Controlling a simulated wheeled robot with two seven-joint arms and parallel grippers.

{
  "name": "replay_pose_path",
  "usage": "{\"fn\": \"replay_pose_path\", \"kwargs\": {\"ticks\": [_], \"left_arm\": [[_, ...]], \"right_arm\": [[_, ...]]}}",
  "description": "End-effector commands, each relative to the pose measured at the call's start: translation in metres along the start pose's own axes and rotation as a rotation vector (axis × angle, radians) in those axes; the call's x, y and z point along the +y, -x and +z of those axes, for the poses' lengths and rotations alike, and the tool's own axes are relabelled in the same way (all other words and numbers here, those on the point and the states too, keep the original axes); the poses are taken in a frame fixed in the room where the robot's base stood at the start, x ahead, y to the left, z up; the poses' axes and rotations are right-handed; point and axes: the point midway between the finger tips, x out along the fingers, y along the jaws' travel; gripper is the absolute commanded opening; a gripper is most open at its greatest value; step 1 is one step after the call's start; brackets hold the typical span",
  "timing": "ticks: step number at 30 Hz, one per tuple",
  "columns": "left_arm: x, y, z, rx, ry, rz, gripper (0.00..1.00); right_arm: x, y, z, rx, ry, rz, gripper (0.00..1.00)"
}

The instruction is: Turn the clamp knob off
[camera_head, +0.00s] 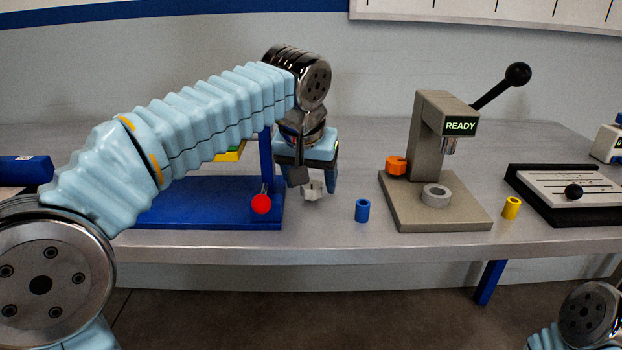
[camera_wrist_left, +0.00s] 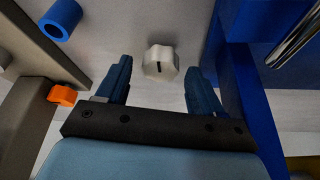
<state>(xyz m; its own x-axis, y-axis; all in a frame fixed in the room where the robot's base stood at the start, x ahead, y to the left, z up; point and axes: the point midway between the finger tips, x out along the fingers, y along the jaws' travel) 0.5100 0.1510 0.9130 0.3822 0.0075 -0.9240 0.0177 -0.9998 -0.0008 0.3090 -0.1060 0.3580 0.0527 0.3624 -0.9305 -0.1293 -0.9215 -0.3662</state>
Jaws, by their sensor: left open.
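A pale grey, lobed knob (camera_head: 313,191) with a dark pointer line is on the bench beside the blue stand; I take it as the clamp knob. It also shows in the left wrist view (camera_wrist_left: 160,62), with its line running roughly up and down in the picture. My left gripper (camera_head: 315,180) points down over the knob, jaws open. In the left wrist view the knob appears between the two fingertips, with a visible gap on each side. In the head view the gripper partly hides the knob. My right gripper is not in view; only part of my right arm shows.
The blue stand (camera_head: 215,205) with a red ball lever (camera_head: 261,204) is close at left. A blue sleeve (camera_head: 362,210) stands to the right, before the beige press (camera_head: 390,215) with an orange knob (camera_head: 397,165) and READY display. A yellow sleeve (camera_head: 511,208) and black-framed panel (camera_head: 540,215) are farther right.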

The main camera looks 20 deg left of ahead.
Motion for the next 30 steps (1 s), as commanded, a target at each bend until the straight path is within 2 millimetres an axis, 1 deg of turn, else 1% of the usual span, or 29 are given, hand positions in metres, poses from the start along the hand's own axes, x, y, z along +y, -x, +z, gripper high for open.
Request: {"fn": "replay_pose_path", "kwargs": {"ticks": [3, 11, 21, 22, 30], "left_arm": [[0.0000, -0.0063, 0.0003, -0.001, 0.000, 0.000, 0.67], [0.0000, -0.0073, 0.0001, 0.000, 0.000, 0.001, 0.67], [0.0000, -0.0070, 0.0001, 0.000, 0.000, 0.001, 0.14], [0.0000, -0.0070, 0.0001, 0.000, 0.000, 0.001, 0.11], [0.0004, -0.0068, 0.0000, 0.000, 0.027, -0.010, 0.11]], "right_arm": [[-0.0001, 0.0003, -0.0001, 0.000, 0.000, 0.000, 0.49], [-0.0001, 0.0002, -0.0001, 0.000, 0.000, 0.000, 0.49], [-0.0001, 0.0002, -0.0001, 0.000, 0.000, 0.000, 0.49], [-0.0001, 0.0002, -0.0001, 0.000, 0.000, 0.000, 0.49], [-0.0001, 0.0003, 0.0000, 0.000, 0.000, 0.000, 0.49]]}}
